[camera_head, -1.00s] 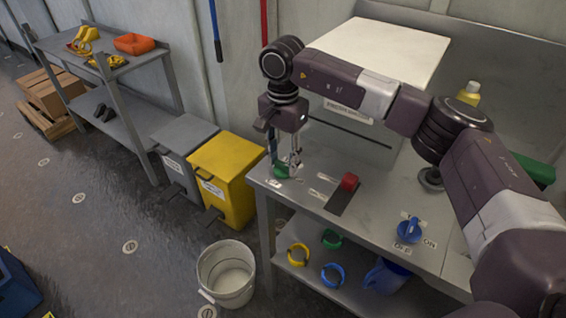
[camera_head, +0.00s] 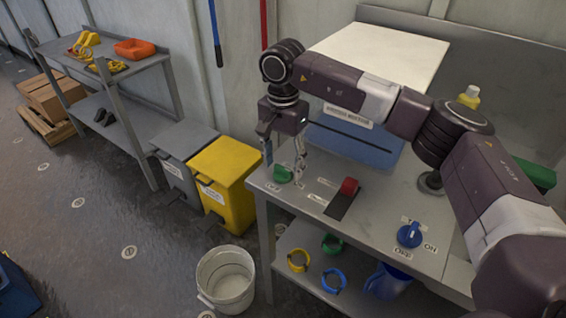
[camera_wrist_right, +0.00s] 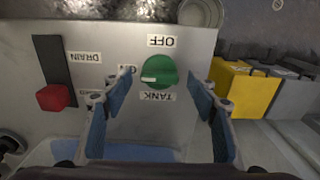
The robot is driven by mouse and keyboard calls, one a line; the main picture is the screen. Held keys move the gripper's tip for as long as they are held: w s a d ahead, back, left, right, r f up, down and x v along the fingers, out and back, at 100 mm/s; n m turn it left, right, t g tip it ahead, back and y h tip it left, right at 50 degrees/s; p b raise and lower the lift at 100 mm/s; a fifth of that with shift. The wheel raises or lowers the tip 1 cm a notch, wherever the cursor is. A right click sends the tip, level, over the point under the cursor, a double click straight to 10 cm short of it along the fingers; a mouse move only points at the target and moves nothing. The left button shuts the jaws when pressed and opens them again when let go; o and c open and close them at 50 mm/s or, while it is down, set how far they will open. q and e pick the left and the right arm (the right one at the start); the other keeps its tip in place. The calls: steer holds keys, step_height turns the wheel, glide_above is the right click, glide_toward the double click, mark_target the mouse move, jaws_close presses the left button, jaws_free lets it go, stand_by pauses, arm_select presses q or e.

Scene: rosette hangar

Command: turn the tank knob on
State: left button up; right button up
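The green tank knob (camera_head: 282,174) sits on the grey counter at its left front corner; the right wrist view shows it (camera_wrist_right: 160,72) from above. That view has a TANK label below the knob and an OFF label above it. The knob's pale mark points left, toward a label partly hidden by a finger. My right gripper (camera_head: 284,163) is open above the knob. In the right wrist view its blue-padded fingers (camera_wrist_right: 160,112) stand apart on either side, with no visible contact. My left gripper is not in view.
A red DRAIN slider (camera_head: 349,186) and a blue knob (camera_head: 410,235) are on the same counter. A blue surface (camera_head: 355,146) shows below the white board (camera_head: 380,55). A yellow bin (camera_head: 222,178) and a bucket (camera_head: 226,278) stand on the floor left of the counter.

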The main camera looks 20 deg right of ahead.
mark_target(283, 168)
step_height(283, 168, up, 12)
stand_by(0.6)
steer(key=shift+f, duration=0.1)
